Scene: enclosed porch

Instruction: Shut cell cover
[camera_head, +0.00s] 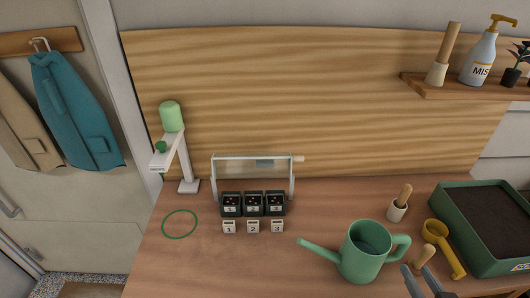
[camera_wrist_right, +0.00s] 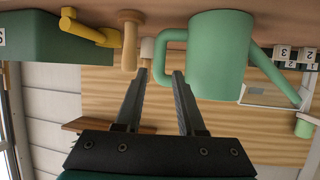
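The cell cover (camera_head: 256,167) is a clear panel in a pale frame, standing raised behind a row of black seed cells (camera_head: 253,204). A pale knob (camera_head: 299,158) sticks out at its upper right. The cover's pale frame shows partly at the right of the right wrist view (camera_wrist_right: 268,92). My right gripper (camera_head: 421,274) is at the bottom right of the head view, far from the cover. Its two fingers stand apart with nothing between them in the right wrist view (camera_wrist_right: 160,76). My left gripper is out of view.
A green watering can (camera_head: 366,255) stands between my right gripper and the cells. A yellow scoop (camera_head: 441,243), a wooden-handled tool (camera_head: 425,255) and a soil tray (camera_head: 455,225) are nearby. Number blocks (camera_head: 253,227) stand before the cells. A green ring (camera_head: 180,224) and white stand (camera_head: 187,170) are left.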

